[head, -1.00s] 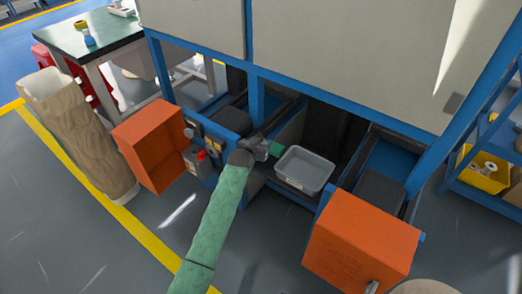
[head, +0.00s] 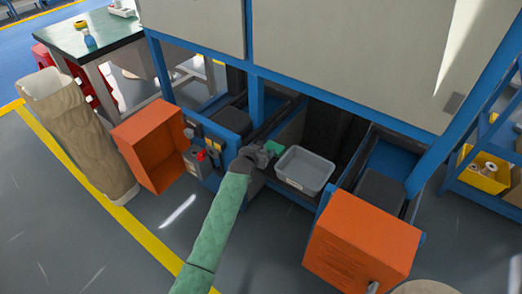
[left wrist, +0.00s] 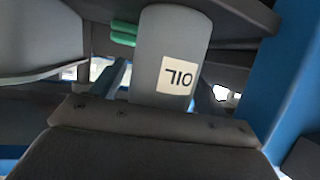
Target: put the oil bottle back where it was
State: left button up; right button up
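A grey oil bottle (left wrist: 172,50) with a pale "OIL" label (left wrist: 175,76), upside down in the picture, stands large and close in the left wrist view. Its lower part is hidden behind a dark bar with screws. A green part (left wrist: 124,34) shows beside it at the upper left. In the head view, my left gripper (head: 262,154) is low at the machine's opening, beside a small green item (head: 274,147) and left of the grey tray. The bottle's body is not clear there. I cannot tell whether the fingers grip it. My right gripper is out of view.
A grey tray (head: 305,170) sits right of the gripper. Two orange boxes, left (head: 152,145) and right (head: 360,245), flank the opening. Blue frame posts (head: 255,100) stand close by. A tan sack-like bin (head: 85,130) stands at left. Floor at the front is clear.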

pick_arm(q)
jog(key=shift+r, duration=0.15)
jog(key=p+v, duration=0.1)
jog(key=v, duration=1.1)
jog(key=s+f+n+g, duration=0.1)
jog(key=s+f, duration=0.8)
jog(key=s, duration=0.4)
jog(key=s+a+f+g, duration=0.1)
jog(key=s+f+g, duration=0.1)
jog(key=s+f, duration=0.7)
jog(key=s+a+f+n+g+y, duration=0.1)
jog(key=s+f+g, duration=0.1)
jog(key=s+f, duration=0.8)
jog(key=s, duration=0.8)
jog(key=shift+s+n, duration=0.3)
